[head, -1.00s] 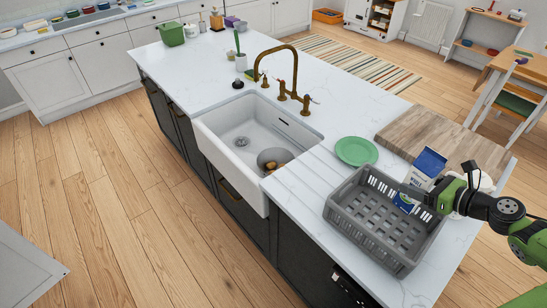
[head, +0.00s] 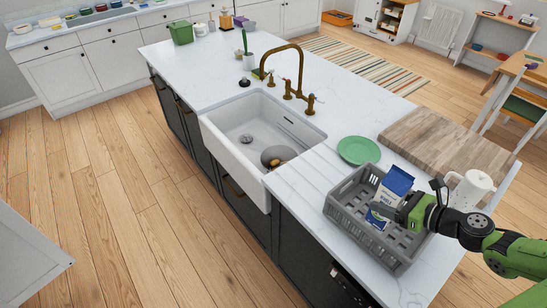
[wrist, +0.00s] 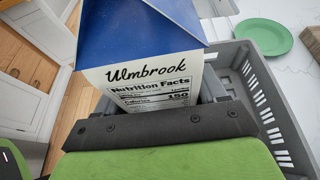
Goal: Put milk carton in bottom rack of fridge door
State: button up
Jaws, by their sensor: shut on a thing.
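The milk carton (head: 385,193) is white with a blue gabled top and blue near its base. My gripper (head: 408,210) is shut on it from the right in the head view. The carton is in or just over the grey crate (head: 345,205); I cannot tell whether its base touches the crate floor. In the wrist view the carton (wrist: 150,72) shows its nutrition panel close against my gripper (wrist: 160,125), with its lower part hidden. I cannot make out the fridge door rack; a pale panel (head: 28,258) at the left edge is not clearly identifiable.
A green plate (head: 359,150), a wooden board (head: 430,140) and a white jug (head: 470,188) are near the crate on the island. The sink (head: 262,135) and brass tap (head: 285,60) stand beyond. The wooden floor (head: 110,200) to the left is clear.

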jog(key=s+a+f+n+g+y, duration=0.1)
jog(key=s+a+f, duration=0.1)
jog(key=a, duration=1)
jog(key=shift+f+n+g, duration=0.3)
jog(key=shift+f+n, duration=0.1)
jog(key=shift+f, duration=0.05)
